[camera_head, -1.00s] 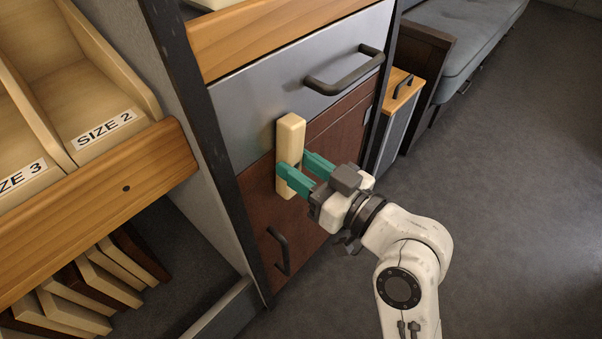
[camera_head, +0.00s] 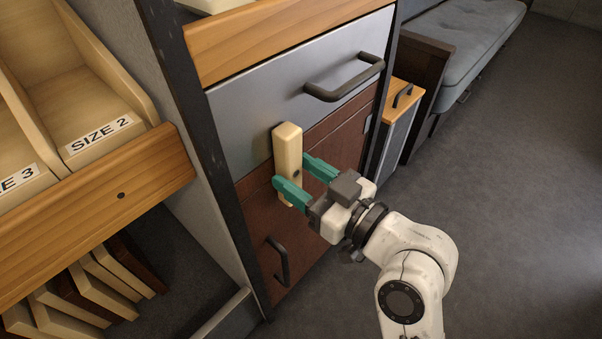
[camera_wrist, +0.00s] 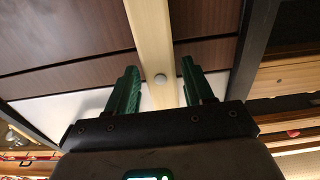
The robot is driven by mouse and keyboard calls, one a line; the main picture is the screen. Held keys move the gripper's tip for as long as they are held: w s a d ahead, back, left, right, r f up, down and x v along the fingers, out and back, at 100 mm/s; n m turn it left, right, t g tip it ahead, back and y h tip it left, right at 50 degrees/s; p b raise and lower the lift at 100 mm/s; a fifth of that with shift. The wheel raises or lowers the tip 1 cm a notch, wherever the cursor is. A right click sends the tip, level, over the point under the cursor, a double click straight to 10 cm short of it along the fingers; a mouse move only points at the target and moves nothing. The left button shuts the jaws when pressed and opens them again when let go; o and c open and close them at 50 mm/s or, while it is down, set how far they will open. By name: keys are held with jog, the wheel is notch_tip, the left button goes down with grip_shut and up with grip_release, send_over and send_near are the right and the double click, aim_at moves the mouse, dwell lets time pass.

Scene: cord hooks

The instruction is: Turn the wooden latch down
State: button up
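The wooden latch (camera_head: 287,150) is a pale, upright bar on the cabinet front. Its upper part lies over the grey drawer front and its lower part over the brown door. My gripper (camera_head: 294,171) is open at its lower half, with one green finger on each side. The left finger covers part of the bar in the head view. The part of the latch behind my gripper's body is hidden.
The grey drawer (camera_head: 245,110) has a dark handle (camera_head: 345,77) above right of the latch. The brown door (camera_head: 255,215) has a handle (camera_head: 277,262) below it. A wooden-edged shelf (camera_head: 100,210) stands left. Open floor (camera_head: 510,200) lies right.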

jog(key=shift+o, duration=0.7)
jog(key=p+v, duration=0.1)
jog(key=v, duration=0.9)
jog(key=shift+s+d+p, duration=0.3)
jog(key=shift+p, duration=0.05)
